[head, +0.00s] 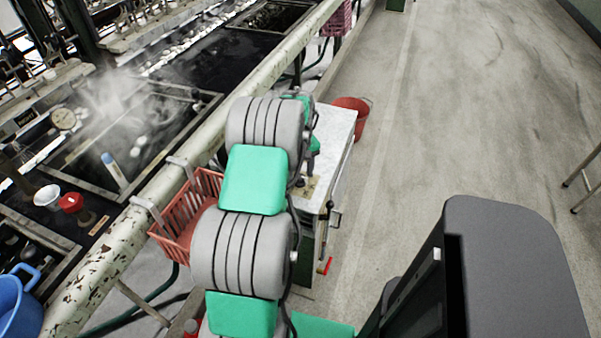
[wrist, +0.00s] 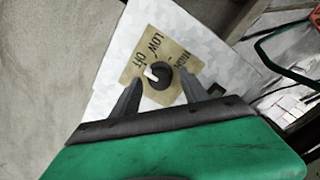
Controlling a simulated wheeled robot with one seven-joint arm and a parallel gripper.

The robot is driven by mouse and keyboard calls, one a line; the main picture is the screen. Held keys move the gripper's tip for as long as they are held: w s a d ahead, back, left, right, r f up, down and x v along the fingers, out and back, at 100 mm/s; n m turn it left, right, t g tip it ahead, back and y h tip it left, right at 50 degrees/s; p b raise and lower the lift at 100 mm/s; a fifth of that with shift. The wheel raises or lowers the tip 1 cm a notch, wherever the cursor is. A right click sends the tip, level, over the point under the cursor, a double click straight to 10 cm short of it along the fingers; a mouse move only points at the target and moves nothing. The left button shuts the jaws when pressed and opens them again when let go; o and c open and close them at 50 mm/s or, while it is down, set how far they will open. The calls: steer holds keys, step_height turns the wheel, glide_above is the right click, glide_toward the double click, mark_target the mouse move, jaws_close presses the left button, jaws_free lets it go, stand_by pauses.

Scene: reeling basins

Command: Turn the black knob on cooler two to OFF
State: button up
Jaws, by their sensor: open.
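The white-topped cooler (head: 337,128) stands just beyond my arm in the head view, with a tan label plate (head: 310,190) on its top. In the wrist view the black knob (wrist: 163,82) sits on the tan plate (wrist: 180,47), which reads LOW, OFF and HIGH. The knob's white pointer faces left in the picture, near the OFF lettering; its exact setting is hard to tell. My gripper (wrist: 161,77) is open, its fingers on either side of the knob with visible gaps. Whether the fingertips reach down to the plate cannot be told.
A red bucket (head: 361,117) stands on the floor behind the cooler. A red basket (head: 177,235) hangs from the pale rail (head: 105,248) left of my arm. Steaming basins (head: 150,120) lie beyond the rail. The concrete floor (head: 470,110) to the right is largely clear.

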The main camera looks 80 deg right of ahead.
mark_target(300, 176)
step_height(300, 176, up, 8)
steer(key=shift+f, duration=0.1)
stand_by(0.4)
